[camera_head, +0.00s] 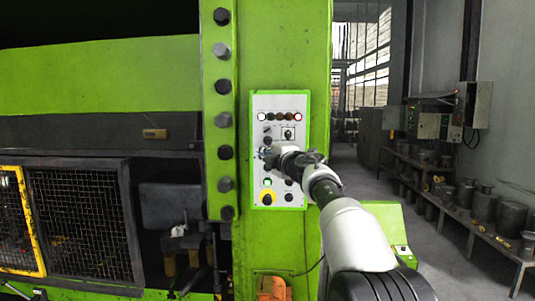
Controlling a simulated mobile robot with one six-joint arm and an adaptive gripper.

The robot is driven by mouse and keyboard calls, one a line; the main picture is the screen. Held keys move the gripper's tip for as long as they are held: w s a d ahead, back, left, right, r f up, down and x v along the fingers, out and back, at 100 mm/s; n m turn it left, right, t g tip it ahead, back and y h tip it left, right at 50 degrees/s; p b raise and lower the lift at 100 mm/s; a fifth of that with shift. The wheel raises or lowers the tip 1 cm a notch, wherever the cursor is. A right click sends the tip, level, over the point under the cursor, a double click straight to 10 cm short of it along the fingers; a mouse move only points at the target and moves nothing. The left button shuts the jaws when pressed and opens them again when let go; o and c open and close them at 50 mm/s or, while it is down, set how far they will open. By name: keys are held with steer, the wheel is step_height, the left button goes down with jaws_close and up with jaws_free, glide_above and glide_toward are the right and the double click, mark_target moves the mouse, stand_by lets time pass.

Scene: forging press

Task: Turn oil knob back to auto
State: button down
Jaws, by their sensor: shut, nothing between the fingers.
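The press's white control panel (258,106) is mounted on the green column, with a row of round lamps along its top and several black knobs below. One selector (288,133) on a white plate shows at its upper right, and a dark knob (267,129) shows at its upper left. I cannot read the labels, so I cannot tell which one is the oil knob. My gripper (263,153) is shut and empty, at the left middle of the panel. I cannot tell whether it touches a knob there. My gripper and arm hide part of the panel's middle.
A mesh guard (80,205) stands at left. A bench with metal parts (450,205) runs along the right wall, beside open floor.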

steer(key=s+b, duration=0.6)
steer(key=s, duration=0.2)
stand_by(0.4)
